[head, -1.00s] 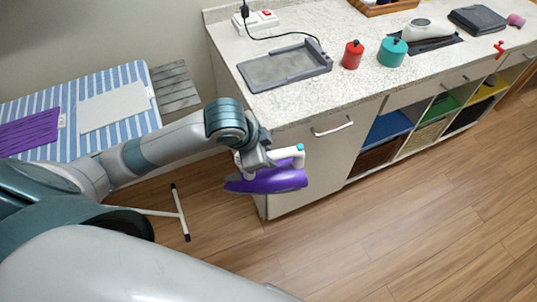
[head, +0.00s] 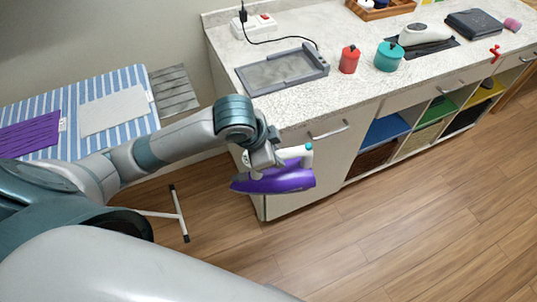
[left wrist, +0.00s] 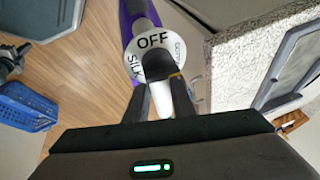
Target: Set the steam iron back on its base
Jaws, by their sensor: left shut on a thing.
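The steam iron (head: 275,181) has a purple body and a white handle with a teal tip. My left gripper (head: 268,160) is shut on the iron's handle and holds it in the air in front of the counter's left end, below the counter top. In the left wrist view, the fingers (left wrist: 160,98) close around the white handle beside a dial (left wrist: 152,52) marked OFF and SILK. The iron's base (head: 283,70) is a grey tray with a raised rim on the counter's left part, and it is empty. My right gripper is not in view.
A red canister (head: 349,60) and a teal canister (head: 389,56) stand right of the base. A black cord (head: 280,38) runs from a white power strip (head: 254,27) behind it. The counter's front edge lies between iron and base. An ironing board (head: 85,105) stands at left.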

